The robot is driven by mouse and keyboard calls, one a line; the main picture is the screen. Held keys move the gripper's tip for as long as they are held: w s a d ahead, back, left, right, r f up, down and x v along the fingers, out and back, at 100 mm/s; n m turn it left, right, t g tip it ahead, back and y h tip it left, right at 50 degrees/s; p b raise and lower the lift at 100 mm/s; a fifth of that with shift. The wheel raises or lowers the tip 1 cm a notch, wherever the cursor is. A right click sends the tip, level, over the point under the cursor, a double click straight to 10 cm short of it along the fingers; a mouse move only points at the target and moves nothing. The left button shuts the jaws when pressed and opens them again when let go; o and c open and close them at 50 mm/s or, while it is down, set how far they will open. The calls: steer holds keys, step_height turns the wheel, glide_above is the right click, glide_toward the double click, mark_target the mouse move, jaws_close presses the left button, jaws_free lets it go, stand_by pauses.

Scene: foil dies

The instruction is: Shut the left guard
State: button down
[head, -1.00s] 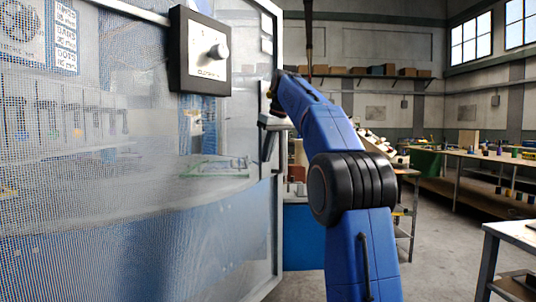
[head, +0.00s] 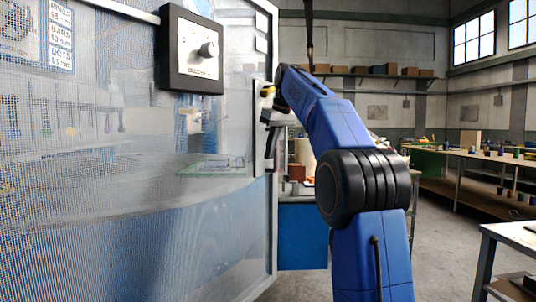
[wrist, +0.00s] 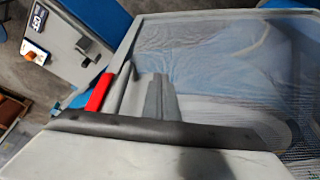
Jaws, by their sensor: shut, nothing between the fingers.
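The left guard (head: 130,215) is a large mesh panel with a pale metal frame, filling the left of the head view. Its free upright edge (head: 273,190) stands near my gripper. How far it stands open is hard to tell. My gripper (head: 270,140) is small and dark at the end of my blue arm, beside that edge, and partly hidden. In the wrist view, grey finger shapes (wrist: 145,95) lie close to the grey frame and a red strip (wrist: 99,92). The mesh (wrist: 230,60) spreads to the right. The gripper is shut and empty; contact with the frame is unclear.
A black-edged control box with a knob (head: 207,50) is at the guard's upper part. A blue cabinet (head: 302,235) stands behind the guard's edge. A workbench (head: 470,165) and a nearer table (head: 515,232) are at the right. Grey floor (head: 440,265) lies open between.

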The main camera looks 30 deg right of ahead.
steer(key=d+v, duration=0.1)
steer(key=v, duration=0.8)
steer(key=shift+s, duration=0.2)
steer(key=shift+f, duration=0.1)
steer(key=s+a+f+m, duration=0.1)
steer(key=s+a+f, duration=0.5)
steer(key=s+f, duration=0.15)
steer(key=s+a+f+m, duration=0.1)
steer(key=s+a+f, duration=0.55)
steer(key=s, duration=0.25)
steer(key=s+a+f, duration=0.1)
steer(key=s+f, duration=0.7)
steer(key=f, duration=0.3)
steer(key=s+a+f+m, duration=0.1)
steer(key=s+f, duration=0.6)
steer(key=f, duration=0.4)
steer(key=s+a+f+t+h, duration=0.1)
steer(key=s+f, duration=0.7)
steer(key=f, duration=0.4)
steer(key=shift+s+a, duration=0.3)
steer(key=shift+a, duration=0.05)
